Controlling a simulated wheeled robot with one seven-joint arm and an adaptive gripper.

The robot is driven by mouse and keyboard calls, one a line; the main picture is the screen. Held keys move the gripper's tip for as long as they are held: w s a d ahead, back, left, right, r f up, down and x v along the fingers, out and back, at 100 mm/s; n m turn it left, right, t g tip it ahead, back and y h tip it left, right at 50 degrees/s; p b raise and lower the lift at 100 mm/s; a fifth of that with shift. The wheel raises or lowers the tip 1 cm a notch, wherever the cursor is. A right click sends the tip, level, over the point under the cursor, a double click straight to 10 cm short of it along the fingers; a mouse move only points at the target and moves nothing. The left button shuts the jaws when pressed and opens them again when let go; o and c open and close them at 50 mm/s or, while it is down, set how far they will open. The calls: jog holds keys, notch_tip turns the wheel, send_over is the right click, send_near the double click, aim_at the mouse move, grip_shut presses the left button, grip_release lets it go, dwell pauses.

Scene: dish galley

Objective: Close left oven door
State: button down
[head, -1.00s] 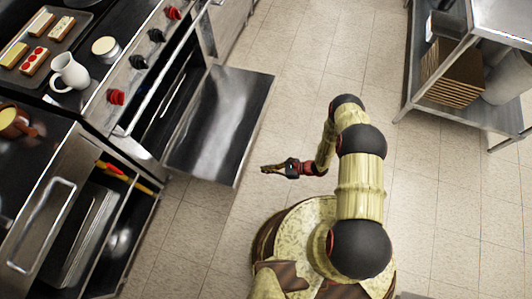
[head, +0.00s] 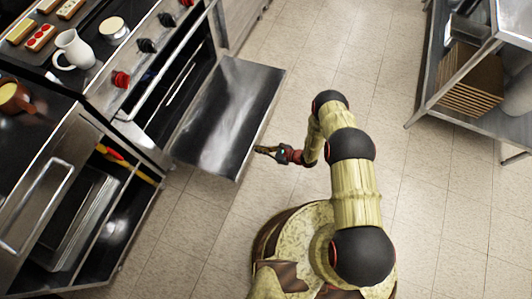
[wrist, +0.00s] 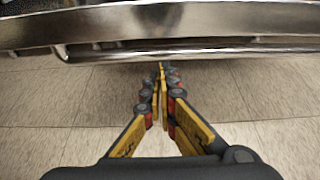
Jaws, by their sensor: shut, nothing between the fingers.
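The oven door (head: 228,115) is open, folded down and out from the oven (head: 180,92) below the red and black knobs, with its dark, shiny inner face upward. My gripper (head: 260,149) is just outside the door's outer edge, toward its lower end in the head view. The gripper (wrist: 161,68) is shut and empty. In the wrist view the door's metal edge (wrist: 190,28) runs across the top, just past the fingertips. I cannot tell whether the fingertips touch the door or how their height compares with it.
An open cabinet with trays (head: 80,225) stands at the lower left. A white pitcher (head: 73,50) stands on the counter above the oven. A metal shelf unit (head: 470,110) with brown stacked items is at the upper right. Tiled floor (head: 330,60) is clear between them.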

jog(key=shift+a+r, duration=0.15)
jog(key=shift+r, duration=1.3)
jog(key=shift+r, duration=0.1)
